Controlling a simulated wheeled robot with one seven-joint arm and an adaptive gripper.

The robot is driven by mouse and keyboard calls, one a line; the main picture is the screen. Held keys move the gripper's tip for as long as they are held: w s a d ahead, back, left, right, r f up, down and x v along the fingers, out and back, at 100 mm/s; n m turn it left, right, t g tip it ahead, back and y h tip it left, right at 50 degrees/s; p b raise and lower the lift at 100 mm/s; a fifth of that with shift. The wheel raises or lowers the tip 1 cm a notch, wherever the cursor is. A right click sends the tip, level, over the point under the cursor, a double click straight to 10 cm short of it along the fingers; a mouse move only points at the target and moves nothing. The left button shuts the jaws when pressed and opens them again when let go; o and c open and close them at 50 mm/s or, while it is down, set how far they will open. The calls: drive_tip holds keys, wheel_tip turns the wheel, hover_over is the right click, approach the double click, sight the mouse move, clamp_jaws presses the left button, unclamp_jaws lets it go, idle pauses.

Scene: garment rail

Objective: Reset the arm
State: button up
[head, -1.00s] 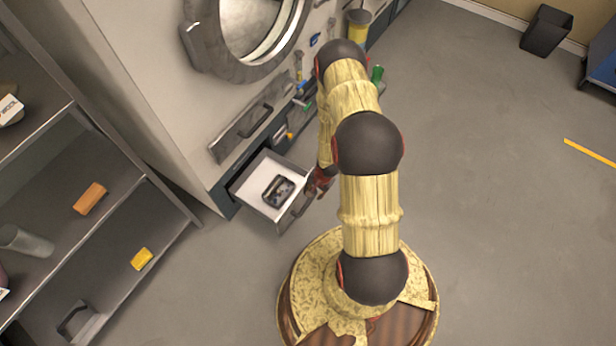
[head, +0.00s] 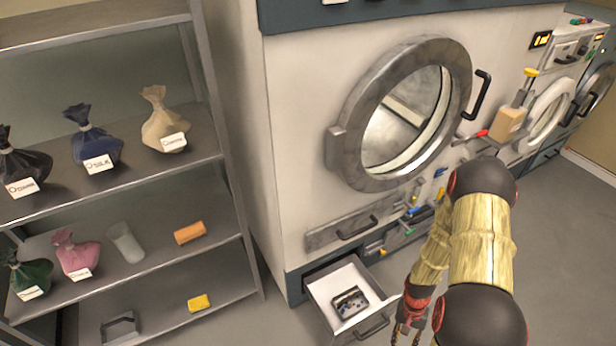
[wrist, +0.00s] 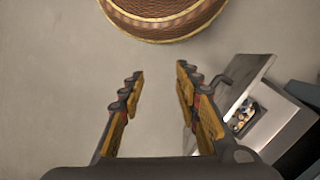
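My arm bends in the lower right of the head view. My gripper (head: 408,326) hangs at the bottom, just right of an open drawer, and is partly cut off by the frame's edge. In the wrist view my gripper (wrist: 158,85) points down with its two fingers well apart and bare floor between them. It holds nothing. The open drawer (head: 322,288) juts out low on the washing machine, with a small dark tray (head: 349,302) inside. The drawer also shows right of the fingers in the wrist view (wrist: 285,118).
The large washing machine (head: 300,130) with a round door stands behind the drawer. A shelf (head: 110,180) at left holds tied bags, a cup (head: 126,243), an orange block (head: 190,232) and a yellow block (head: 199,303). Floor at right (head: 560,245) is clear.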

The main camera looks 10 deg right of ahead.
drive_tip(key=w+a+r+n+p, duration=0.1)
drive_tip(key=a+r+n, duration=0.15)
drive_tip(key=r, duration=1.15)
drive_tip(key=w+a+r+n+p, duration=0.1)
drive_tip(key=w+a+r+n, duration=0.15)
drive_tip(key=r, duration=1.25)
drive_tip(key=s+a+r+n+t+p, duration=0.1)
drive_tip(key=a+r+t, duration=0.2)
drive_tip(key=r, duration=0.7)
drive_tip(key=s+a+r+n+t+p, duration=0.1)
drive_tip(key=a+r, duration=0.4)
drive_tip(key=r, duration=0.5)
drive_tip(key=s+a+r+t+p, duration=0.1)
drive_tip(key=a+r+t, duration=0.3)
drive_tip(key=r, duration=0.6)
drive_tip(key=shift+s+a+r+n+t, duration=0.15)
drive_tip(key=shift+s+a+n+t, duration=0.3)
drive_tip(key=shift+s, duration=0.45)
